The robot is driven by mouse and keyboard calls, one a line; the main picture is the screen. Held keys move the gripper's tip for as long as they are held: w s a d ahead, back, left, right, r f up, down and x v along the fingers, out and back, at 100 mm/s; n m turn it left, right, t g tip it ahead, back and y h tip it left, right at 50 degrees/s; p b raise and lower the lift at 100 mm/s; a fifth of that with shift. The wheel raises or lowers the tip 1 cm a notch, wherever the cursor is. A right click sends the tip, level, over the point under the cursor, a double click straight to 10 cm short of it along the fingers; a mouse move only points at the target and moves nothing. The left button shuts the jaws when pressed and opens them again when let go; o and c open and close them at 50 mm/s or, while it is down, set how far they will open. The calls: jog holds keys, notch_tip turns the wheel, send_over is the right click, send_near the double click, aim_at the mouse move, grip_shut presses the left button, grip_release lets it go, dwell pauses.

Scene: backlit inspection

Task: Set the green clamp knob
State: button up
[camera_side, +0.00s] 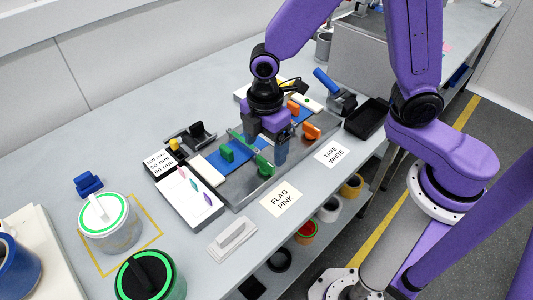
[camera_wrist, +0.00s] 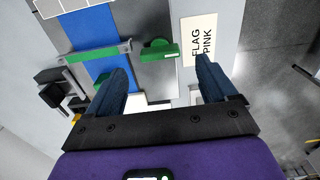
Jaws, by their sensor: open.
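A green clamp knob (camera_side: 264,165) stands at the near edge of the grey metal plate in the side view. In the wrist view a green block with a rounded part (camera_wrist: 160,51), apparently this knob, lies between and beyond my fingertips. A green bar (camera_wrist: 92,54) crosses the blue strip (camera_wrist: 101,32) to its left. Another upright green piece (camera_side: 227,152) stands on the blue strip's near-left part. My gripper (camera_side: 266,142) is open and empty, pointing down over the plate close to the green knob. My gripper (camera_wrist: 160,68) shows no contact with it.
Orange clamp pieces (camera_side: 311,131) stand right of my gripper. Cards reading FLAG PINK (camera_side: 281,199) and TAPE WHITE (camera_side: 332,153) lie along the front. A black tray (camera_side: 368,118) is at the right, and green-rimmed tubs (camera_side: 110,222) are at the left.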

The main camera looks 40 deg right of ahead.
aim_at(268, 162)
jog(key=shift+s+r, duration=0.15)
jog(key=shift+r, duration=1.4)
jog(key=shift+s+d, duration=0.1)
jog(key=shift+d, duration=0.05)
jog(key=shift+s+d+r, duration=0.15)
jog(key=shift+s, duration=0.05)
jog(key=s+d+r+m, duration=0.2)
jog(key=s+d, duration=0.4)
jog(key=s, duration=0.2)
jog(key=s+d+r+m, duration=0.3)
jog(key=s+d, duration=0.3)
jog(key=s, duration=0.3)
jog(key=shift+d+m, duration=0.3)
jog(key=shift+d, duration=0.05)
jog(key=shift+r, duration=0.1)
